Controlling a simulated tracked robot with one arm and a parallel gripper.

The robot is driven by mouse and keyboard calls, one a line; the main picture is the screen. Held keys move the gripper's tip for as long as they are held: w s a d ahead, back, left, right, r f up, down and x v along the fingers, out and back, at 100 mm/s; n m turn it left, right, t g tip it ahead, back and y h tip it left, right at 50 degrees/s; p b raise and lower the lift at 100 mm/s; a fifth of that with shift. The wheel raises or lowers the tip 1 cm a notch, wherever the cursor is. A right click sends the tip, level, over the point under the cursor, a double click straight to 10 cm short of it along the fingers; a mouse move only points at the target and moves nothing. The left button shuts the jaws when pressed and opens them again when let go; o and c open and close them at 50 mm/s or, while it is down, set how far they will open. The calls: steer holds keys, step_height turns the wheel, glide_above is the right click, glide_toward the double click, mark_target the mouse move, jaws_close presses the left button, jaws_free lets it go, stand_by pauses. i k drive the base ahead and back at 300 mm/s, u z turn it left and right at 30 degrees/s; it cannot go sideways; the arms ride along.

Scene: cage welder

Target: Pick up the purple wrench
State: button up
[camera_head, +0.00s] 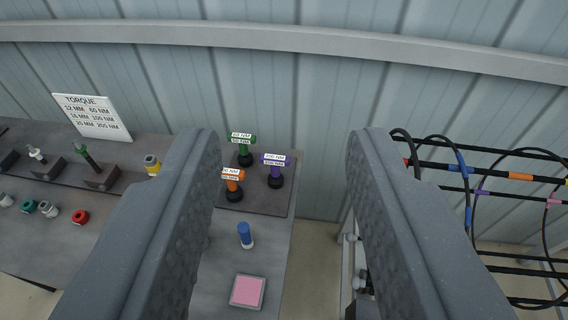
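The purple wrench (274,167) stands upright in a black round base near the back right corner of the grey table. It has a white label on its top. It shows between the two fingers of my gripper (282,150), farther off and not touched. My gripper is open and empty, with one large grey finger on each side of the view. A green wrench (243,146) stands to its left and behind. An orange wrench (234,182) stands to its left and nearer.
A blue-and-white cylinder (245,235) and a pink square pad (247,292) are on the table (272,228). A torque sign (92,117) and several small parts are at the left. A dark rod cage with coloured bands (510,176) is at the right. A wall stands behind.

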mark_target(276, 180)
steer(key=i, duration=0.85)
steer(key=u, duration=0.05)
